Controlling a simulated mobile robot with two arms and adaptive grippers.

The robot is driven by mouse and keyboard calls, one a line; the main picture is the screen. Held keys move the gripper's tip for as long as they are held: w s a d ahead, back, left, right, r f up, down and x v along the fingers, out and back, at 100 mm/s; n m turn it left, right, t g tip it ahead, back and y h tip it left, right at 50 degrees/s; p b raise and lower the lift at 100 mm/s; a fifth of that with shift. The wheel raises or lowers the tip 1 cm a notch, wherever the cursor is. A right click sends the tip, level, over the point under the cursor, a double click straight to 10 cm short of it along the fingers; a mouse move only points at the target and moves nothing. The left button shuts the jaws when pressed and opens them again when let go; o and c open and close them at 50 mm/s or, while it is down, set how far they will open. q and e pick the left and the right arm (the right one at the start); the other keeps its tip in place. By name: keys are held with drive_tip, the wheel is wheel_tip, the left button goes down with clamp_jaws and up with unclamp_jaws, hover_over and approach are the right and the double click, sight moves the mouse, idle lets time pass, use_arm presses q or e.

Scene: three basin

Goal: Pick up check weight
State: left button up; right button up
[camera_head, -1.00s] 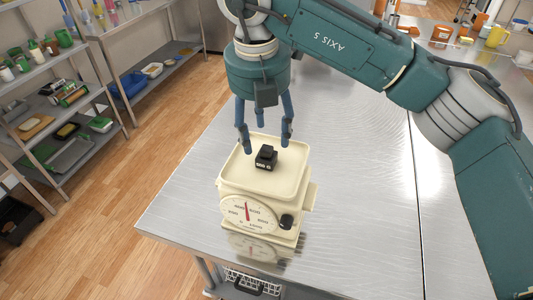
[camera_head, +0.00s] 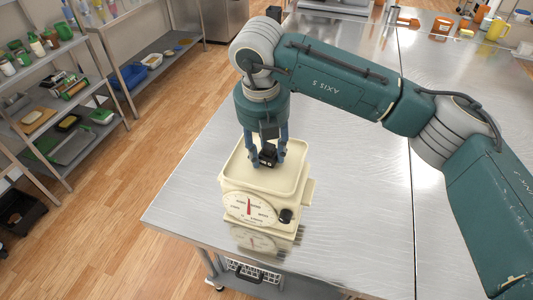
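The check weight (camera_head: 267,158) is a small black block on the cream pan of the kitchen scale (camera_head: 249,208). The scale stands on the steel table and its dial faces the front. My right gripper (camera_head: 266,156) points down over the pan, with its fingers on either side of the weight. The fingers look spread around the weight, and I cannot tell whether they touch it. The gripper's palm is just above the weight and hides the space behind it. My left gripper is not in view.
The steel table (camera_head: 360,220) is clear to the right of the scale. A yellow jug (camera_head: 496,29) and orange containers (camera_head: 441,27) stand at its far right. Metal shelves (camera_head: 60,110) with many items line the left, beyond a strip of wooden floor.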

clamp_jaws()
